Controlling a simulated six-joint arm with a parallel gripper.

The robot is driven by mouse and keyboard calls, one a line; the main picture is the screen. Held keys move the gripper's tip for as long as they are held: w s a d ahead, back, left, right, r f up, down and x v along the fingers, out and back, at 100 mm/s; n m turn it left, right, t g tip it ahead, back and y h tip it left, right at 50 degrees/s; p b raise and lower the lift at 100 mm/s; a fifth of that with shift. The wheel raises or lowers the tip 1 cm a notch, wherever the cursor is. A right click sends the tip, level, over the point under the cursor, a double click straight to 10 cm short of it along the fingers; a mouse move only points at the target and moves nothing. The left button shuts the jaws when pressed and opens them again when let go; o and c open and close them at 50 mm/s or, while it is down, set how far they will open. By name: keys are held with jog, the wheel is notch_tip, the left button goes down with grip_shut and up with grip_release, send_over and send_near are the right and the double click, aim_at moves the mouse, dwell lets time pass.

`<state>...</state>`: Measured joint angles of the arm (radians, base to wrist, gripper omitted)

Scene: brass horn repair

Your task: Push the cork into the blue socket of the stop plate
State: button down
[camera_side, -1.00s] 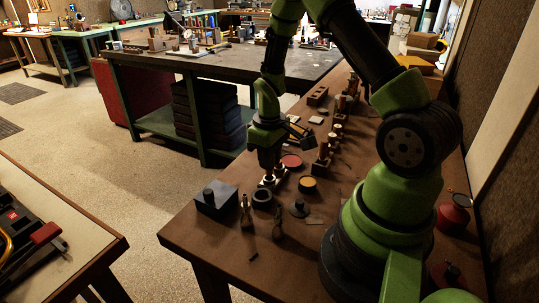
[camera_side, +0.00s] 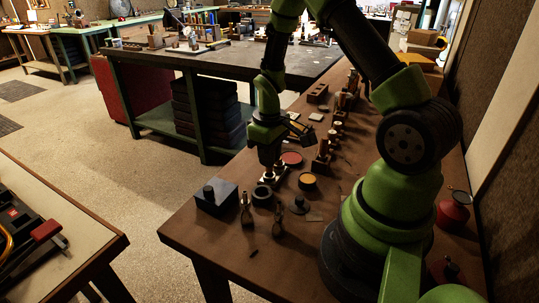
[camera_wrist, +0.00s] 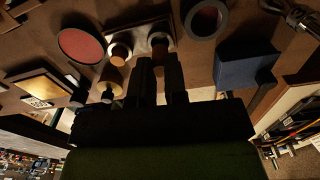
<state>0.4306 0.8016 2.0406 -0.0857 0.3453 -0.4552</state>
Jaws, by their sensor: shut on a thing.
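My gripper (camera_wrist: 159,62) is over the stop plate (camera_wrist: 139,33), a small pale plate with stubby tan pieces on it. The cork (camera_wrist: 158,44) shows as a small brown cylinder at my fingertips, and the jaws are shut on it. It stands at the plate's right end; how deep it sits cannot be told. Another tan piece (camera_wrist: 120,51) is at the plate's left end. No blue socket colour can be made out. In the side view, my gripper (camera_side: 268,166) points down onto the plate (camera_side: 270,178), whose details are partly hidden.
A dark blue box (camera_wrist: 245,62) and a dark ring (camera_wrist: 205,18) lie right of the plate in the wrist view. A red-topped disc (camera_wrist: 80,45) lies left. In the side view, a yellow-topped tin (camera_side: 307,181) and upright tools (camera_side: 277,226) stand close by.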

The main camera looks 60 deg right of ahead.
jog(key=shift+f, duration=1.45)
jog(key=c, duration=0.8)
grip_release()
jog(key=shift+o, duration=0.2)
jog(key=shift+r, duration=3.5)
